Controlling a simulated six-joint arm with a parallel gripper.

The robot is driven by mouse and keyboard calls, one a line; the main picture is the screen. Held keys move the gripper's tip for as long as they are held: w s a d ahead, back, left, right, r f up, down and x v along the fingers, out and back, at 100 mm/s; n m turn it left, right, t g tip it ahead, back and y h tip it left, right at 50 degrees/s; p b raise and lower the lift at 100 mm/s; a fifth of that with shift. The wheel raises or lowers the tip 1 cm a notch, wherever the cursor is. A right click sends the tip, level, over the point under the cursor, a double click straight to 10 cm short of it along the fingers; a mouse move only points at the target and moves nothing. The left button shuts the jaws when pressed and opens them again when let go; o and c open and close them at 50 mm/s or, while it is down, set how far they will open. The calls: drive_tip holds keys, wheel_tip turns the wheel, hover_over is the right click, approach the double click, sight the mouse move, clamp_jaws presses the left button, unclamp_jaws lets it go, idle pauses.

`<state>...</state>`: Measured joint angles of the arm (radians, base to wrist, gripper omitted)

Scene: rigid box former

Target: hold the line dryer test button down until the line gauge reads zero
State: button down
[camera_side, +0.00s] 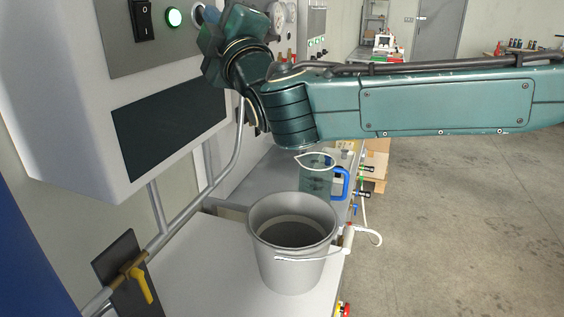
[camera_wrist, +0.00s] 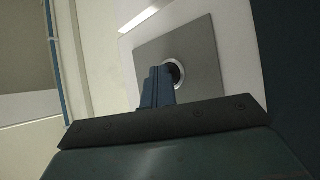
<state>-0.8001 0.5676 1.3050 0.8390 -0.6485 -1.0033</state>
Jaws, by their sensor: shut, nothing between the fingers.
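In the wrist view my gripper (camera_wrist: 160,76) is shut and empty. Its fingertips are in front of a round, dark-centred button with a pale ring (camera_wrist: 180,69), set in a square grey plate (camera_wrist: 200,50). The fingers hide much of the button, so I cannot tell whether they touch it or press it in. In the side view my wrist hides the gripper, and part of a pale ring (camera_side: 197,15) shows beside it on the grey panel. A round white-faced gauge (camera_side: 277,17) sits partly behind my arm; its reading is too small to tell.
A dark screen (camera_side: 172,127) is below. A grey bucket (camera_side: 292,225) and a blue-handled jug (camera_side: 318,177) stand underneath. A yellow-handled valve (camera_side: 140,280) is at lower left.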

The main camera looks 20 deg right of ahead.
idle(0.7)
drive_tip(key=shift+s+d, duration=0.6)
drive_tip(key=shift+s+d, duration=0.1)
drive_tip(key=s+d, duration=0.3)
drive_tip(key=shift+s+d, duration=0.15)
drive_tip(key=shift+d, duration=0.05)
idle(0.6)
idle(0.4)
